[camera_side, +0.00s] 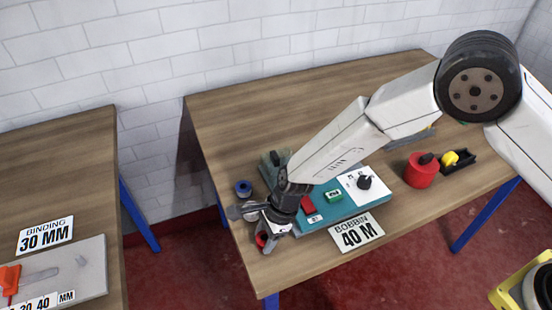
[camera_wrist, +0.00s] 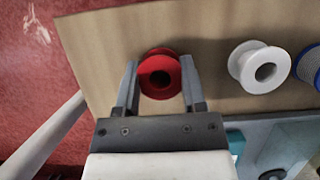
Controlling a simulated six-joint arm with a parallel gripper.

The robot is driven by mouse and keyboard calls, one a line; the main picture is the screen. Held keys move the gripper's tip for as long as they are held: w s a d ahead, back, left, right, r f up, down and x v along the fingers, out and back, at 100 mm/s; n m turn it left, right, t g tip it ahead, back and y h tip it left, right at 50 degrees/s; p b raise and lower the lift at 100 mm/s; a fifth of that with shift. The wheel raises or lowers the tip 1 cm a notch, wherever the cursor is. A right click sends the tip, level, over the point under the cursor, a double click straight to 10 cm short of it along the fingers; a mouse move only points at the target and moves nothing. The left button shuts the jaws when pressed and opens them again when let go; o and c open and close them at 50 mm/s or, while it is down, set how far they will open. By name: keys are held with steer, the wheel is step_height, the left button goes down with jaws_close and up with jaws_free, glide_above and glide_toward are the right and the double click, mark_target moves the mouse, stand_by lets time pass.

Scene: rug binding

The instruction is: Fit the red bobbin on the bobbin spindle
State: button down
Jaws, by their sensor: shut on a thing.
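The red bobbin (camera_wrist: 160,76) is between the two fingers of my gripper (camera_wrist: 160,84) in the wrist view, one finger on each side. My gripper is shut on it. In the side view my gripper (camera_side: 268,240) points down at the table's front left corner, and a little of the red bobbin (camera_side: 261,240) shows there. I cannot tell whether it touches the table. A teal machine (camera_side: 335,207) with a dial and buttons lies to the right of my gripper. I cannot make out the bobbin spindle; my arm covers part of the machine.
A white bobbin (camera_wrist: 257,67) and a blue bobbin (camera_wrist: 311,68) stand right of the red one in the wrist view. The blue bobbin (camera_side: 243,188) shows behind my gripper in the side view. A red can (camera_side: 420,171) stands further right. The back of the table is clear.

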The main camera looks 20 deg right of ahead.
steer(key=shift+r, duration=0.2)
steer(key=shift+r, duration=0.5)
steer(key=s+d+r, duration=0.7)
steer(key=s+r, duration=0.4)
steer(key=shift+s+d+r, duration=0.3)
steer(key=shift+d, duration=0.1)
steer(key=shift+w, duration=0.1)
stand_by(0.4)
steer(key=w+d, duration=0.2)
steer(key=w, duration=1.4)
steer(key=w+d+f, duration=0.1)
steer(key=w+d, duration=1)
steer(key=w, duration=0.2)
steer(key=shift+w+f, duration=0.15)
steer(key=shift+f, duration=0.25)
